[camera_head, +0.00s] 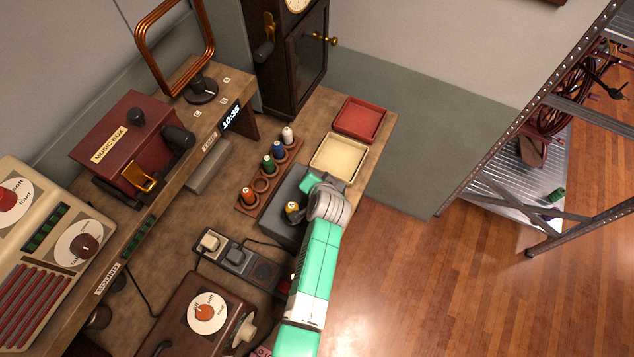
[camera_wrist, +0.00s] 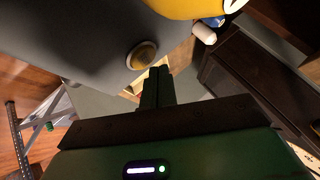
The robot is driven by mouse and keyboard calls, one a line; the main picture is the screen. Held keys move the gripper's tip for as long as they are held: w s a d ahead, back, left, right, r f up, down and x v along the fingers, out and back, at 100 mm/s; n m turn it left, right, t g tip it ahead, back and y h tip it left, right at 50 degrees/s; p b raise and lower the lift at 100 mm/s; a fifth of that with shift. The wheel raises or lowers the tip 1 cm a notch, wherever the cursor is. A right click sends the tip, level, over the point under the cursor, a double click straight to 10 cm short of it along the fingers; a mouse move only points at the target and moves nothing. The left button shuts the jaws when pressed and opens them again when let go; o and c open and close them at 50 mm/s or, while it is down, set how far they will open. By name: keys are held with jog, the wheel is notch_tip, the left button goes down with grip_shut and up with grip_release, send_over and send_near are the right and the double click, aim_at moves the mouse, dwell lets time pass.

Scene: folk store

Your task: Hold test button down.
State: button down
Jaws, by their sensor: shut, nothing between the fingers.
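The test button is most likely the round brass-coloured button (camera_wrist: 142,56) with a pale ring, on a face of a grey box; I see no label on it. In the head view the grey box (camera_head: 287,217) stands on the bench with a yellow spool (camera_head: 293,208) on it, and the button is not visible there. My gripper (camera_wrist: 159,72) is shut and empty. In the wrist view its fingertips appear just beside the button's lower right; I cannot tell whether they touch it. In the head view my arm hides the fingertips.
A wooden rack (camera_head: 262,185) of thread spools stands left of the box. A cream tray (camera_head: 338,156) and a red tray (camera_head: 360,119) lie behind it. A power strip (camera_head: 236,256) with plugs lies in front. The floor to the right is clear up to a metal shelf (camera_head: 545,190).

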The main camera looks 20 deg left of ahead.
jog(key=shift+f+b, duration=0.3)
jog(key=shift+f, duration=0.1)
jog(key=shift+f+b, duration=0.45)
jog(key=shift+f, duration=0.1)
dwell(2.1)
dwell(0.4)
jog(key=shift+r+p, duration=0.8)
jog(key=shift+r, duration=0.15)
notch_tip(320, 180, up, 5)
jog(key=p, duration=0.4)
jog(key=shift+r, duration=0.1)
dwell(0.3)
